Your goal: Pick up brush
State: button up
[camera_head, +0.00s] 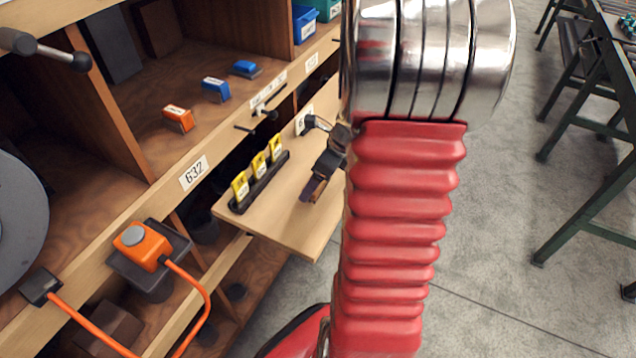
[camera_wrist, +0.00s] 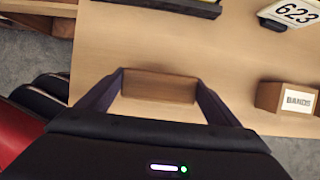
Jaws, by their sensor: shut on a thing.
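The brush (camera_wrist: 158,85) appears in the wrist view as a brown wooden block between the two fingertips of my gripper (camera_wrist: 159,79). My gripper is shut on it, one dark finger at each end. Its bristles are not visible. In the head view my gripper (camera_head: 316,186) is over the wooden pull-out board (camera_head: 315,235), with a small brown piece at its tips. I cannot tell whether the brush touches the board or is lifted. My red arm sleeve hides the board's right side in the head view.
A black holder (camera_head: 240,207) with yellow pieces stands left of my gripper. A wooden BANDS block (camera_wrist: 280,97) and a 623 sign (camera_wrist: 293,12) are at the right in the wrist view. Orange and blue items sit on the shelf (camera_head: 190,85). Open floor (camera_head: 480,220) lies right.

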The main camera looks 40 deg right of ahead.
notch_tip(320, 180, up, 7)
jog(key=shift+r, duration=0.2)
dwell(0.9)
